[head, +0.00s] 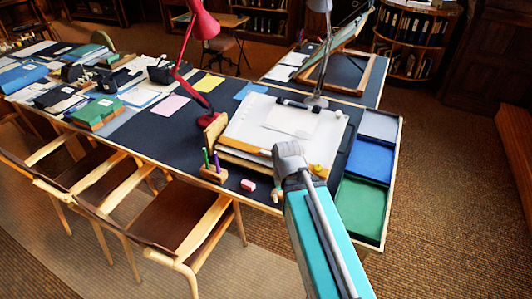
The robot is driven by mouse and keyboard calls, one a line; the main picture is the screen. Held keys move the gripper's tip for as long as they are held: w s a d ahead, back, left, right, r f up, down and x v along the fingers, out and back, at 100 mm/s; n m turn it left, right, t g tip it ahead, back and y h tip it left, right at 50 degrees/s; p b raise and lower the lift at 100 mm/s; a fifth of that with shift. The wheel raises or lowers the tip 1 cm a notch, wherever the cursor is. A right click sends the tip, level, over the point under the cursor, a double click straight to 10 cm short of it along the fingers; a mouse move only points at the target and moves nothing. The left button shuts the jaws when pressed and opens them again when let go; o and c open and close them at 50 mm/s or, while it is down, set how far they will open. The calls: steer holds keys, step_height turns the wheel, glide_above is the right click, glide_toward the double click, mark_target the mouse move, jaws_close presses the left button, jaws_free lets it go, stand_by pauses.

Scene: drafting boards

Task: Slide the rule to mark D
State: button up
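A pale drafting board (250,126) with a white sheet (292,121) lies at the right part of the long dark table. A short dark bar (297,104) lies across the upper part of the board; I cannot tell whether it is the rule. No mark letters can be read at this size, so mark D cannot be picked out. My teal and grey arm reaches up from the bottom and covers part of the board's near edge. The fingers of my gripper do not show.
A red lamp (189,76) stands left of the board. A pen holder (214,175) and a pink eraser (248,185) lie near the front edge. Grey, blue (370,159) and green (361,208) trays line the right end. Chairs (178,219) stand along the front.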

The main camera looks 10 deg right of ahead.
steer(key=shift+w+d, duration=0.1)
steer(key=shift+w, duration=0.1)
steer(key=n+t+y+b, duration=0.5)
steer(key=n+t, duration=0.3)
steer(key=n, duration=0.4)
glide_toward(269, 153)
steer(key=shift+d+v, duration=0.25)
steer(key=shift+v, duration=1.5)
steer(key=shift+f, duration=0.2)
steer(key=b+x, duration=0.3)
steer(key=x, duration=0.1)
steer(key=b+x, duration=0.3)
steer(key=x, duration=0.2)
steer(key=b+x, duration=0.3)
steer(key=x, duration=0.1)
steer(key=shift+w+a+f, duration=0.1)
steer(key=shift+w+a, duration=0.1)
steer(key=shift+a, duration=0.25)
